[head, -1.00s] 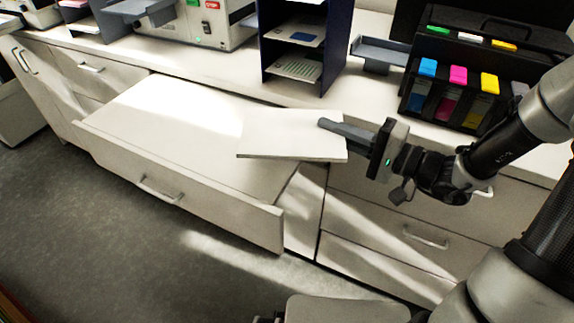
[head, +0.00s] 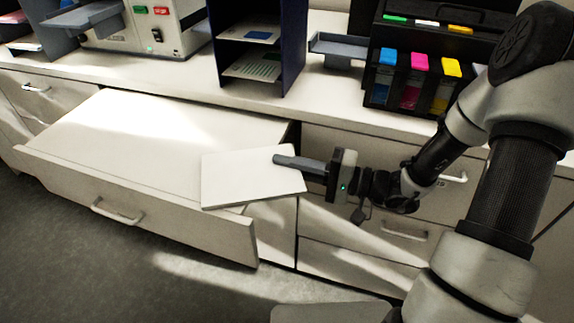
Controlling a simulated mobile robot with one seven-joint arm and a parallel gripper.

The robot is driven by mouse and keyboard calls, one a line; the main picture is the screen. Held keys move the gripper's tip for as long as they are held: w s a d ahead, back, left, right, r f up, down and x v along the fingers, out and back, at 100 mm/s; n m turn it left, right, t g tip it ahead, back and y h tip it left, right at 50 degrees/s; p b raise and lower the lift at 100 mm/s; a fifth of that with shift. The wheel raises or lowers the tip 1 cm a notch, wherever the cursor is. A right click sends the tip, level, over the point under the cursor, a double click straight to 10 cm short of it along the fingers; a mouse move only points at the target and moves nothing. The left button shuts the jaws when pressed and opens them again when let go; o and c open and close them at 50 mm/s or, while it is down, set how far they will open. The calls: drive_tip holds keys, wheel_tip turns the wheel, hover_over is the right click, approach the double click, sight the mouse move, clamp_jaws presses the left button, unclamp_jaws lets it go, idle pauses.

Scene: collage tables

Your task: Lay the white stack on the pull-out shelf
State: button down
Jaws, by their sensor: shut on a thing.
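The white stack (head: 245,180) is a flat pale rectangle, held by its right edge in my gripper (head: 285,162). My gripper is shut on it, with one finger lying over its top face. The lower finger is hidden under the stack. The pull-out shelf (head: 150,140) is a broad white surface drawn out from the counter, with a front panel and handle. The stack overlaps the shelf's right front part in the picture and reaches past its right edge. I cannot tell the gap between stack and shelf.
The shelf's front panel (head: 130,205) stands as a raised edge. Behind, the counter (head: 190,90) bears a dark paper sorter (head: 262,50), a grey-white machine (head: 150,35) and a printer with coloured cartridges (head: 415,80). The shelf's left and middle are bare.

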drive_tip(key=shift+f, duration=0.1)
drive_tip(key=c, duration=1.8)
unclamp_jaws()
drive_tip(key=shift+c, duration=0.2)
